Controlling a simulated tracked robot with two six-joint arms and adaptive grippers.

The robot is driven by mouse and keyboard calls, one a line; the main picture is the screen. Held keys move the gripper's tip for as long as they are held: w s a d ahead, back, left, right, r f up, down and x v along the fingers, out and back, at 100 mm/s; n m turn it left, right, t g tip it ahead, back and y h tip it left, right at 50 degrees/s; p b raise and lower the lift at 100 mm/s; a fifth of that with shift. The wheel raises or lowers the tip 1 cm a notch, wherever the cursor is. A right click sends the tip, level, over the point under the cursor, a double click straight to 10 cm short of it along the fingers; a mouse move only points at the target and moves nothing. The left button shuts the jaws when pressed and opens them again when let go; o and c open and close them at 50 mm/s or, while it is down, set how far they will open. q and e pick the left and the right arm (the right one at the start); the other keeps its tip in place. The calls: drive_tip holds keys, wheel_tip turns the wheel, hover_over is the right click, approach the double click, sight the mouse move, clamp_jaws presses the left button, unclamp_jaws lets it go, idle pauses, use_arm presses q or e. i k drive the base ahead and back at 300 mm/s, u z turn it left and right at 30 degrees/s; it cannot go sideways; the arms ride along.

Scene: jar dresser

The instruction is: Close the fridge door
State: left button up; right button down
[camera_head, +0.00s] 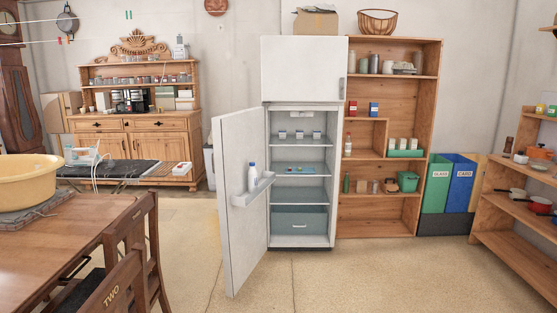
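A white fridge (304,74) stands against the back wall near the middle of the head view. Its upper freezer door is shut. Its lower fridge door (234,256) is wide open, swung out to the left and toward me, with hinges on the left side. A shelf on the inside of the door (254,188) holds a white bottle with a blue cap (252,170). The open compartment shows several shelves (300,170) with small items and a drawer (299,221) at the bottom. Neither of my grippers is in view.
A wooden table (85,235) with a yellow basin (24,180) and chairs (120,285) stands at the left. A wooden shelf (428,130) stands right of the fridge, then bins (437,188). The floor (350,280) before the fridge is clear.

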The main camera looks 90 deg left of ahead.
sight(238, 138)
drive_tip(key=z, duration=0.1)
drive_tip(key=i, duration=0.2)
drive_tip(key=u, duration=3.3)
drive_tip(key=i, duration=2.85)
drive_tip(key=z, duration=0.8)
